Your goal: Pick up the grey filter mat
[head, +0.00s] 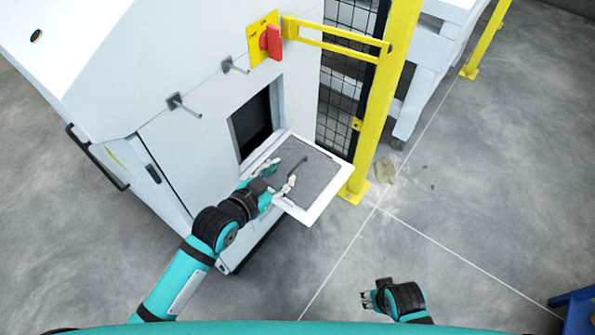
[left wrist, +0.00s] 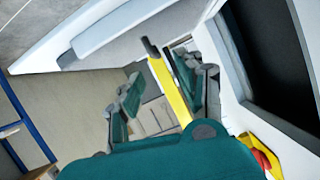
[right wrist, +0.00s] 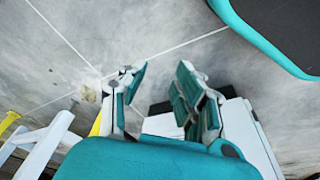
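The grey filter mat (head: 313,170) lies on a white fold-down flap (head: 330,197) at the front of the white machine. Whether the fingers touch the mat is not clear. My right gripper (head: 371,298) is away over the floor; its fingers (right wrist: 160,90) are apart and empty.
Behind the flap is a dark opening (head: 254,124) in the machine. A yellow post (head: 384,100) stands close to the flap's right side, with a red switch (head: 271,42) above. Two metal pegs (head: 183,103) stick out of the machine.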

